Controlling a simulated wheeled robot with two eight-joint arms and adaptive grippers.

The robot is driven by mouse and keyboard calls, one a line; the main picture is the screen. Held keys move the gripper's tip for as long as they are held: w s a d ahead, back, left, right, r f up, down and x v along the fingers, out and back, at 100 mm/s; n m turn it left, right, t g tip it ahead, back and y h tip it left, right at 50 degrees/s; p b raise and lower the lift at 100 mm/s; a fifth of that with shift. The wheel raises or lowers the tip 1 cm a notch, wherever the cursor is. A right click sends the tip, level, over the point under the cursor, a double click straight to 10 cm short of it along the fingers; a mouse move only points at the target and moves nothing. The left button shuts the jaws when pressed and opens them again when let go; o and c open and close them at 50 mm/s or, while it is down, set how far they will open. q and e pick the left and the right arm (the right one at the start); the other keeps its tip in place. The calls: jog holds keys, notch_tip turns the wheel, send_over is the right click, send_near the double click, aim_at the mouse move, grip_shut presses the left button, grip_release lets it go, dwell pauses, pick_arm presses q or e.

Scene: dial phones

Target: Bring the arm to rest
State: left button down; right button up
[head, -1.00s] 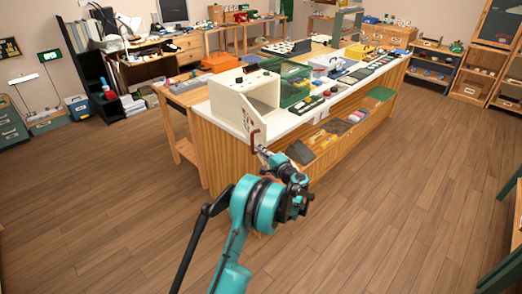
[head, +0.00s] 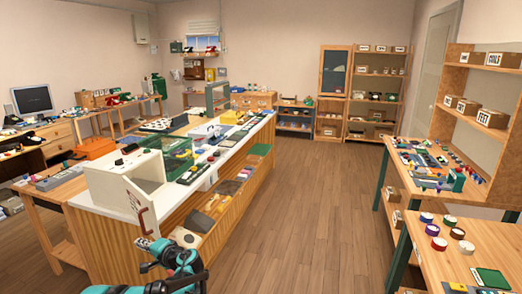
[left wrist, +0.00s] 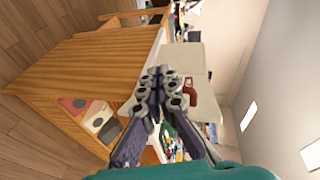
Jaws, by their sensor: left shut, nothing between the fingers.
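My left gripper (head: 146,243) shows low in the head view, at the end of my teal arm, in front of the near end of the long counter. In the left wrist view its fingers (left wrist: 162,78) are together with nothing held. It points toward a white open-fronted box (head: 115,185) on the counter. A red-brown curved handle (head: 141,216) on a pale panel of the box is just above the gripper; it also shows beside the fingertips in the wrist view (left wrist: 190,92). I cannot tell whether they touch. My right gripper is out of view.
The wooden counter (head: 95,245) bears a green clear case (head: 165,145) and has open lower shelves. A workbench with small parts (head: 430,165) and a table with coloured rolls (head: 470,255) stand at the right. The floor between (head: 310,220) is free.

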pick_arm(q)
jog(key=s+d+f+n+h, duration=0.1)
jog(key=s+d+n+h, duration=0.1)
jog(key=s+d+h, duration=0.5)
jog(key=s+d+f+n+h, duration=0.1)
jog(key=s+d+h, duration=0.5)
jog(key=s+d, duration=1.2)
jog(key=s+n, duration=0.1)
jog(key=s, duration=0.7)
jog(key=shift+s+d+f+h, duration=0.15)
jog(key=shift+d+h, duration=0.05)
jog(key=shift+h, duration=0.2)
